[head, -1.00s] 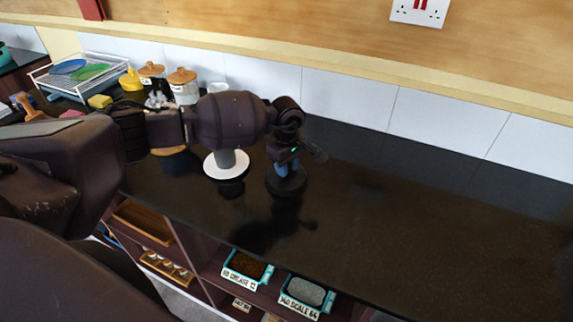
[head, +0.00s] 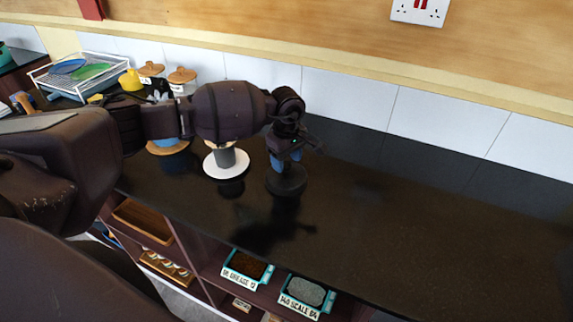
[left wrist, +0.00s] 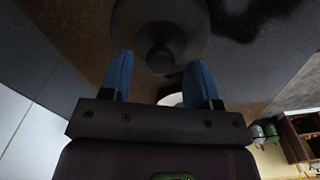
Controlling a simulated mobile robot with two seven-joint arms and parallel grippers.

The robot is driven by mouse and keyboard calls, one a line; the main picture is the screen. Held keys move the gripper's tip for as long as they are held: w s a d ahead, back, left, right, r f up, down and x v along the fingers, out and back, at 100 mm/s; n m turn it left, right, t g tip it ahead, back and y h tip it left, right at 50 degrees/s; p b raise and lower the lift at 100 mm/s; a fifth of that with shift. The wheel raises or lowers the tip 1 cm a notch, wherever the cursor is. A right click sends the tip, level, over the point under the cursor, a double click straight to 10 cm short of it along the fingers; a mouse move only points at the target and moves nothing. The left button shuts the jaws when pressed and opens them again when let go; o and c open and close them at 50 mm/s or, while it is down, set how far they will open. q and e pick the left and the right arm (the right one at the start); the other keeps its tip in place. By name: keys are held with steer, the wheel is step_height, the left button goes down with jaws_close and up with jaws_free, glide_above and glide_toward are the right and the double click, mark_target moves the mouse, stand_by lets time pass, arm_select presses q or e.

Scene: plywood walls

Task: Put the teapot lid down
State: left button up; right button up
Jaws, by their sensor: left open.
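The teapot lid (head: 287,181) is a dark round disc lying on the black countertop (head: 400,230). In the left wrist view the lid (left wrist: 178,22) shows as a dark disc with a round knob at its middle. My left gripper (head: 285,162) is just above the lid. Its two blue fingers are apart, and in the left wrist view the gripper (left wrist: 158,62) has the knob between and just beyond its fingertips, with gaps on both sides. I cannot make out a teapot. My right gripper is not in view.
A grey cup-like object (head: 227,158) on a white disc (head: 222,172) stands close left of the lid, partly behind my arm. Jars (head: 183,77) and a dish rack (head: 85,75) stand at the back left. The countertop to the right is clear.

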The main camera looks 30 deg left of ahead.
mark_target(287, 165)
arm_select(q)
step_height(287, 165, up, 10)
steer(key=b, duration=0.1)
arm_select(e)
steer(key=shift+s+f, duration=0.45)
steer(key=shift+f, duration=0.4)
arm_select(q)
steer(key=shift+f, duration=0.1)
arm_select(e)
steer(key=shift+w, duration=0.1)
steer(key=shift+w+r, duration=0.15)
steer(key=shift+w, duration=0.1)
